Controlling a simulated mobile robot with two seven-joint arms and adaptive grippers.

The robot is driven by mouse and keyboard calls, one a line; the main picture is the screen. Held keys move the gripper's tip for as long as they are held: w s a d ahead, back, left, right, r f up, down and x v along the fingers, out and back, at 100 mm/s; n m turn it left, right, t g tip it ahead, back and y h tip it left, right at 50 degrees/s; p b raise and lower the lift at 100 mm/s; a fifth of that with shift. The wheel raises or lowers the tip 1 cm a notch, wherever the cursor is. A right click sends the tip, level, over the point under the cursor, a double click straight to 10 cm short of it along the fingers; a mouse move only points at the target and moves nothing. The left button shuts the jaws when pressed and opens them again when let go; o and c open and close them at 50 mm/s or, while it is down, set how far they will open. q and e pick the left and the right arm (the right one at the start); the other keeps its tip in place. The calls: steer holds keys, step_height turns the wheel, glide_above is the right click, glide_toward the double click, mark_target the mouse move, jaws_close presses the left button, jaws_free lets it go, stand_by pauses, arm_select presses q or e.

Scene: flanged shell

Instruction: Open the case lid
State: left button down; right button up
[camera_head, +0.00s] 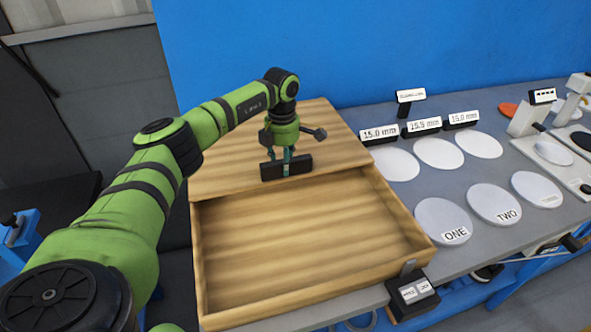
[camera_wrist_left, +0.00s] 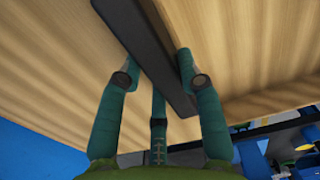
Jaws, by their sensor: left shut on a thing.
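The wooden case (camera_head: 300,247) stands at the front left of the grey table, with its bare, empty inside showing at the front. Its wooden lid (camera_head: 330,128) lies over the rear part, with its front edge across the middle of the case. A black bar handle (camera_head: 302,165) sits near the lid's front edge. My left gripper (camera_head: 285,167) reaches down from above and is shut on the handle. In the left wrist view, its teal fingers (camera_wrist_left: 155,78) stand on both sides of the dark handle (camera_wrist_left: 150,40). My right gripper is in neither view.
White discs, among them a disc marked ONE (camera_head: 443,221), lie right of the case, with several 15 mm range labels (camera_head: 424,126) behind them. A small black labelled block (camera_head: 412,296) is at the case's front right corner. A blue wall (camera_head: 400,45) stands behind.

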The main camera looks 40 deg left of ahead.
arm_select(q)
steer(key=shift+w, duration=0.1)
steer(key=c, duration=0.8)
jaws_free()
steer(key=shift+r, duration=0.2)
step_height(320, 180, up, 12)
steer(key=shift+f, duration=0.15)
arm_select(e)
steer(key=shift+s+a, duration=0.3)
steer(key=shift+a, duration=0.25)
